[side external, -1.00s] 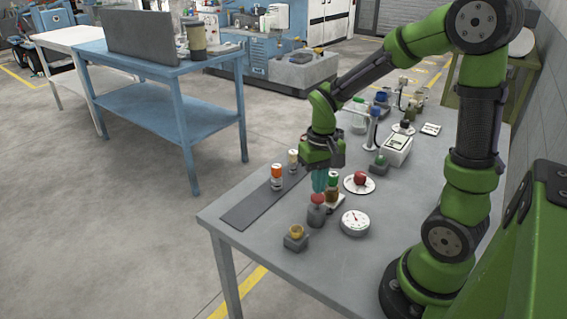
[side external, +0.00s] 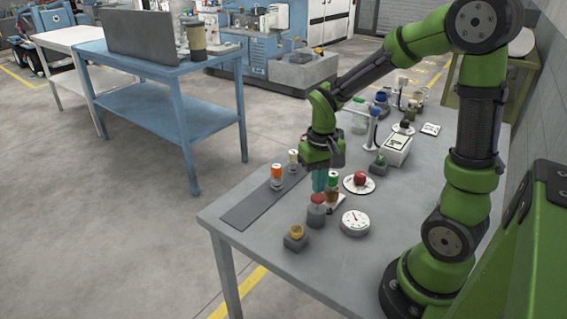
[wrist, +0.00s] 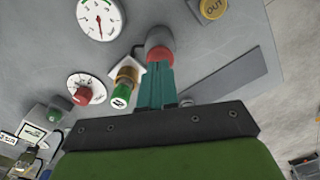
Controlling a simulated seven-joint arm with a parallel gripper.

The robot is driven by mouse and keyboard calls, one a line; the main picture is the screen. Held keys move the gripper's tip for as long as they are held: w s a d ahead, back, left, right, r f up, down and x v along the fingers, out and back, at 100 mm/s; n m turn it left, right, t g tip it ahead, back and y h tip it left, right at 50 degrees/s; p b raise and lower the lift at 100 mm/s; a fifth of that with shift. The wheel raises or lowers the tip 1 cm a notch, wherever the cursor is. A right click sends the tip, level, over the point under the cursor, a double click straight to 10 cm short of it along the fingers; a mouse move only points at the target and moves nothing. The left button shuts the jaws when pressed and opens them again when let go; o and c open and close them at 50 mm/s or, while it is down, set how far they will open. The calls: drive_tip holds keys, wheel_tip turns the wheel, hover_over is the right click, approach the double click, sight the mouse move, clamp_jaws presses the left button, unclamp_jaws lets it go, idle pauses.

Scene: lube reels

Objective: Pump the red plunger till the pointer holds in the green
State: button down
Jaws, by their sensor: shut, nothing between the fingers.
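The red plunger (side external: 317,198) is a round cap on a grey cylinder near the front of the table. It also shows in the wrist view (wrist: 158,38). My gripper (side external: 319,184) points down with its teal fingers shut and empty, directly over the plunger. In the wrist view the fingertips (wrist: 158,64) overlap the red cap; I cannot tell if they press on it. The white round gauge (side external: 355,223) lies just right of the plunger. It shows larger in the wrist view (wrist: 101,16), cut by the top edge, with a red pointer and green on its scale; the exact reading is unclear.
A grey block with a yellow OUT knob (side external: 296,233) stands front left of the plunger. An orange-capped bottle (side external: 277,178) stands by a dark strip (side external: 248,208). A red knob on a white plate (side external: 360,180) sits farther back.

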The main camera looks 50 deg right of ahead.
drive_tip(key=shift+f, duration=0.15)
drive_tip(key=shift+f, duration=1.75)
drive_tip(key=shift+r, duration=3.8)
